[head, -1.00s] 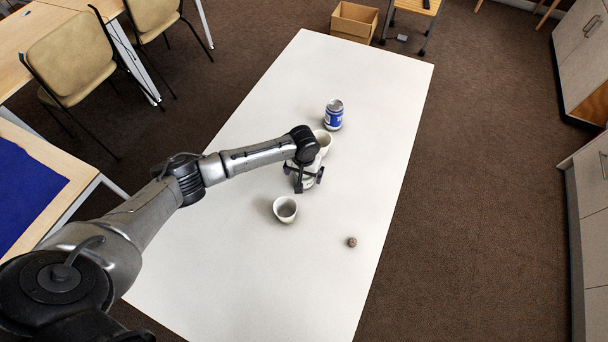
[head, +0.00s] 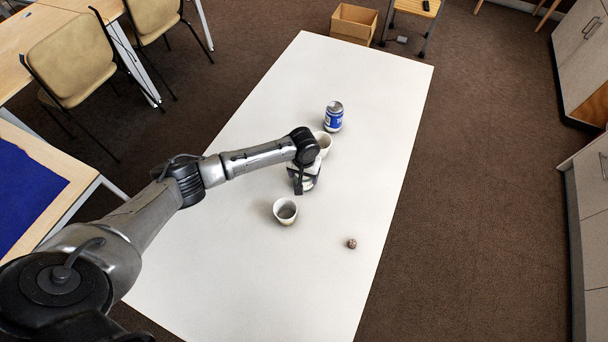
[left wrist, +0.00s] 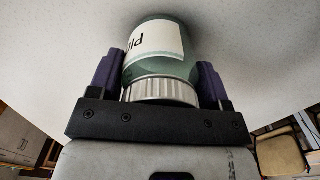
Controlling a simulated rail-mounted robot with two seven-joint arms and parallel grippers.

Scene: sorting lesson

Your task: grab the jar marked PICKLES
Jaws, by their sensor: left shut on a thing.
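The label's letters are inverted and partly cut off, and begin with "PI". My left gripper (left wrist: 158,82) is shut on the jar, one finger on each side near the lid. In the head view my left gripper (head: 304,184) is over the middle of the white table (head: 240,250), and its wrist mostly hides the jar. My right gripper is in neither view.
A pale cup (head: 286,211) stands in front of the left gripper, and another cup (head: 325,142) close behind it. A blue-labelled can (head: 333,117) stands farther back. A small brown ball-like thing (head: 352,244) lies at the right. The table's far end is clear.

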